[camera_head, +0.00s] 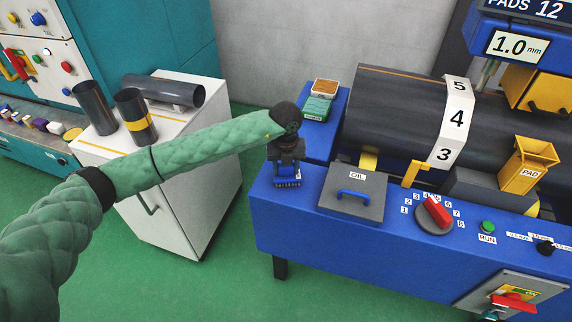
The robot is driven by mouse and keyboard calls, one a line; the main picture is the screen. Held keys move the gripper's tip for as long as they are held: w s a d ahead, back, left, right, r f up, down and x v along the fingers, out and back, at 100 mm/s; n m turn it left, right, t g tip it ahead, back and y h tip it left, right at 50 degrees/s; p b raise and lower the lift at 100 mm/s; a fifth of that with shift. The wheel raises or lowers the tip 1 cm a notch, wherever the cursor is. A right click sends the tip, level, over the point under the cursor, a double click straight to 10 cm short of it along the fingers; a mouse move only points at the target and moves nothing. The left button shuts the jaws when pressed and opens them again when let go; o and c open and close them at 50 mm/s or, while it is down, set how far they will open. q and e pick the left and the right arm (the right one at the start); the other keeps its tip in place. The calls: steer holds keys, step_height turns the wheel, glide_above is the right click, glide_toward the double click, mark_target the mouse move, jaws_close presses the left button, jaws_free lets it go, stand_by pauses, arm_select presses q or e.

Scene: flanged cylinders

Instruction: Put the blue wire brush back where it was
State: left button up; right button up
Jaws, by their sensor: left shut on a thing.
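My left gripper (287,165) points down over the left front corner of the blue machine bench. It is shut on the blue wire brush (287,181), whose dark bristles show at the lower edge. The brush is at or just above the bench top; I cannot tell whether it touches. The gripper hides its upper part. My right gripper is not in view.
A grey OIL lid (352,196) with a blue handle is right of the brush. A green box (317,108) and a brown-topped block (325,87) lie behind. A large dark cylinder (400,105) fills the machine. A white cabinet (190,215) holds dark tubes.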

arm_select(q)
steer(key=shift+f, duration=0.1)
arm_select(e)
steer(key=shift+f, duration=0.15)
arm_select(q)
steer(key=shift+f, duration=0.1)
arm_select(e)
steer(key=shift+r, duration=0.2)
arm_select(q)
steer(key=o, duration=0.9)
steer(key=shift+o, duration=0.2)
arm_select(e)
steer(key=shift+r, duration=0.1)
arm_select(q)
steer(key=shift+r, duration=0.25)
steer(key=shift+r+b, duration=0.3)
step_height(320, 180, up, 11)
steer(key=b, duration=0.3)
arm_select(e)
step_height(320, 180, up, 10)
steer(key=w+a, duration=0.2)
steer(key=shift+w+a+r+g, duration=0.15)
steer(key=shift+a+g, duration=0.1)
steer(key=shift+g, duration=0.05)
arm_select(q)
steer(key=shift+r, duration=0.1)
